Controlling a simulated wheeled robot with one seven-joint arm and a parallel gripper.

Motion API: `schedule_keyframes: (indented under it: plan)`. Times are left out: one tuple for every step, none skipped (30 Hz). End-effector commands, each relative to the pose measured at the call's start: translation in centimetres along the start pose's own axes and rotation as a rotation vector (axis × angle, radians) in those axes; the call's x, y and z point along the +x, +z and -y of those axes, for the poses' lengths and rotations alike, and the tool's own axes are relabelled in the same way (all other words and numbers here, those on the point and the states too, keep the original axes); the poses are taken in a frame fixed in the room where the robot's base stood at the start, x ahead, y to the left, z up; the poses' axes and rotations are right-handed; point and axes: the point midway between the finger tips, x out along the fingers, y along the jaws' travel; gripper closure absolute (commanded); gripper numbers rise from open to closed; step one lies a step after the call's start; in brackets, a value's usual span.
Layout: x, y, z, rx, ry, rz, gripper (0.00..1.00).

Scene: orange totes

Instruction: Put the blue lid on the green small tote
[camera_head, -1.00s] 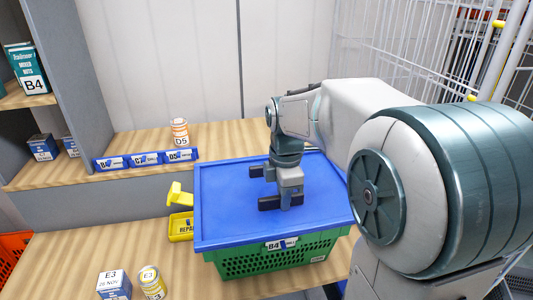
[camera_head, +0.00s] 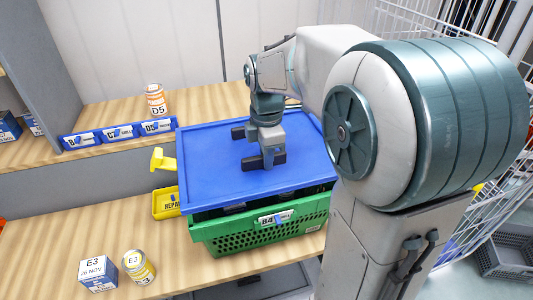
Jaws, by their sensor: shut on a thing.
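The blue lid (camera_head: 210,160) is a flat rectangular panel with a raised rim, above the green small tote (camera_head: 255,240). A dark gap shows between the lid's front edge and the tote's front rim, so the lid is apart from the tote there. The tote stands on the wooden bench and has a B4 label (camera_head: 277,218) on its front. My gripper (camera_head: 253,147) points down at the middle of the lid and is shut on it. The lid hides most of the tote's inside and its back rim.
A yellow bin (camera_head: 166,204) stands close left of the tote. A white E3 box (camera_head: 98,273) and a yellow can (camera_head: 138,266) stand at the front left. A D5 can (camera_head: 155,100) stands on the back shelf. A wire cage (camera_head: 400,35) is behind my arm at right.

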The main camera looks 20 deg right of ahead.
Motion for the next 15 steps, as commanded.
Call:
schedule_keyframes:
  plan:
    - [0.7,0.0,0.0,0.0,0.0,0.0,1.0]
    - [0.9,0.0,0.0,0.0,0.0,0.0,1.0]
    - [1.3,0.0,0.0,0.0,0.0,0.0,1.0]
    - [1.5,0.0,0.0,0.0,0.0,0.0,1.0]
    - [1.8,0.0,0.0,0.0,0.0,0.0,1.0]
    - [2.1,0.0,0.0,0.0,-0.001,0.0,1.0]
    - [2.3,0.0,0.0,0.0,-0.001,0.0,1.0]
    - [2.5,0.0,0.0,0.0,-0.001,0.0,1.0]
    - [2.9,0.0,0.0,0.0,-0.001,0.0,1.0]
    - [3.1,0.0,0.0,0.0,-0.001,0.0,1.0]
    - [3.3,0.0,0.0,0.0,0.0,0.0,1.0]
    - [3.6,0.0,0.0,0.0,0.0,0.0,1.0]
    - [3.8,0.0,0.0,0.0,0.0,0.0,1.0]
    - [3.9,0.0,0.0,0.0,0.001,0.0,1.0]
    - [4.1,0.0,0.0,0.0,0.001,0.0,1.0]
